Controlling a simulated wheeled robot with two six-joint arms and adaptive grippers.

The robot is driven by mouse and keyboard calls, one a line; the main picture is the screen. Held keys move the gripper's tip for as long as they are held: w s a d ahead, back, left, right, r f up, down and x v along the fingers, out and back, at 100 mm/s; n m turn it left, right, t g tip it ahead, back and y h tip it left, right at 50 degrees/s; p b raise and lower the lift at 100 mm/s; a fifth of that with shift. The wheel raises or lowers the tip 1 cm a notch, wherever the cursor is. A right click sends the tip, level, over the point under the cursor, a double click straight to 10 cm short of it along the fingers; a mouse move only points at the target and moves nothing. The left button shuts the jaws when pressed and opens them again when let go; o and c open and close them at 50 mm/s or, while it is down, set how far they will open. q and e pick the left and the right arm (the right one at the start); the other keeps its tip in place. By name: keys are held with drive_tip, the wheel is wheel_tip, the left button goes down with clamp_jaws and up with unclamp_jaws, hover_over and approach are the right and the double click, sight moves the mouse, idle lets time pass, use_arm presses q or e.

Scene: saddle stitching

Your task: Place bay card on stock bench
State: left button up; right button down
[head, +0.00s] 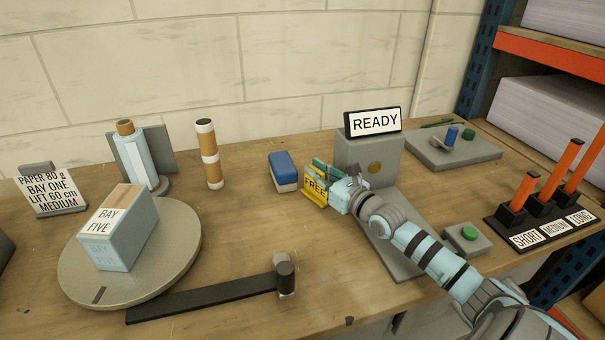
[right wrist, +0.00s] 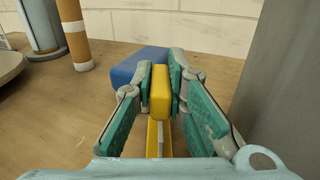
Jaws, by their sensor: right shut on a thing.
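The yellow card marked FREE (head: 315,191) stands upright just left of the grey READY block, close to the bench top. I cannot tell whether it touches the wood. My right gripper (head: 332,187) is shut on it. In the right wrist view, the yellow piece (right wrist: 160,92) sits between the two green finger pads of my right gripper (right wrist: 160,85). The wooden bench (head: 235,235) lies under everything. My left gripper is not in view.
A blue and white block (head: 284,171) stands just behind the card. The READY block (head: 372,158) is close on the right. A turntable (head: 180,250) with a BAY FIVE box (head: 119,227), a black bar (head: 205,299) and a roll (head: 209,153) are to the left. Bare wood lies between.

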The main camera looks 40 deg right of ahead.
drive_tip(key=shift+s+a, duration=0.1)
drive_tip(key=shift+a, duration=0.05)
drive_tip(key=shift+s+a+r, duration=0.1)
drive_tip(key=shift+s+r, duration=0.1)
drive_tip(key=shift+s, duration=0.05)
drive_tip(key=shift+a, duration=0.1)
drive_tip(key=shift+w+f, duration=0.1)
drive_tip(key=shift+f, duration=0.15)
drive_tip(key=c, duration=1.6)
unclamp_jaws()
drive_tip(key=shift+w+a, duration=0.1)
drive_tip(key=shift+w, duration=0.1)
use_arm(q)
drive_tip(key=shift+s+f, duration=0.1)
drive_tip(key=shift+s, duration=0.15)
use_arm(e)
drive_tip(key=shift+s, duration=0.15)
